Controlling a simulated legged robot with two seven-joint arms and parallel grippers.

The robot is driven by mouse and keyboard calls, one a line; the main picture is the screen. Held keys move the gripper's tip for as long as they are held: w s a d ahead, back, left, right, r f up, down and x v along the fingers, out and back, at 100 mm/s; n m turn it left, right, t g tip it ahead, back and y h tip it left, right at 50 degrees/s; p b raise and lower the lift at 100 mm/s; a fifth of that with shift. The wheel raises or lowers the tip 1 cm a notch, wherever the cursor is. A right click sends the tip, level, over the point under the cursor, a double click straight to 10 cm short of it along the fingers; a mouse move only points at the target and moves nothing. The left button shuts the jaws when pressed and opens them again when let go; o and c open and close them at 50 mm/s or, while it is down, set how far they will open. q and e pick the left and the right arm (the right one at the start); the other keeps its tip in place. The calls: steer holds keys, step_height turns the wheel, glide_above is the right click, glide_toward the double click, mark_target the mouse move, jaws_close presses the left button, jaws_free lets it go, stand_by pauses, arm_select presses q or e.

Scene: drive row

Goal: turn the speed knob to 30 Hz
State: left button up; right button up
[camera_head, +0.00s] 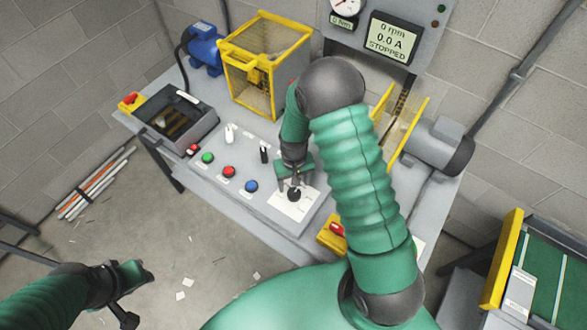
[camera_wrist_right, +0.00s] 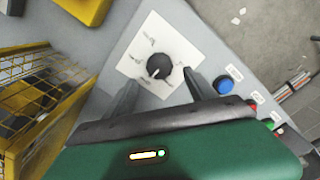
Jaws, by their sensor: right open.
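The speed knob (camera_head: 294,195) is a round black knob on a white scale plate (camera_head: 290,207) at the right of the sloped grey panel. The wrist view shows the knob (camera_wrist_right: 158,64) with a short white pointer mark; the scale lettering is too small to read. My right gripper (camera_head: 295,181) is at the knob. In the wrist view its fingers (camera_wrist_right: 162,82) are apart, one on each side of the knob, with no clear grip on it. My left gripper (camera_head: 130,293) hangs low at the left, away from the bench; its opening is unclear.
The display (camera_head: 389,41) reads 0 rpm, 0.0 A, STOPPED. Green (camera_head: 208,157), red (camera_head: 229,171) and blue (camera_head: 251,186) buttons and black and white switches share the panel. A yellow cage (camera_head: 262,62) stands behind; a yellow-red switch box (camera_head: 333,235) is at the front right.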

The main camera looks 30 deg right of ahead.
mark_target(294, 191)
step_height(294, 191, up, 12)
steer(key=b, duration=0.1)
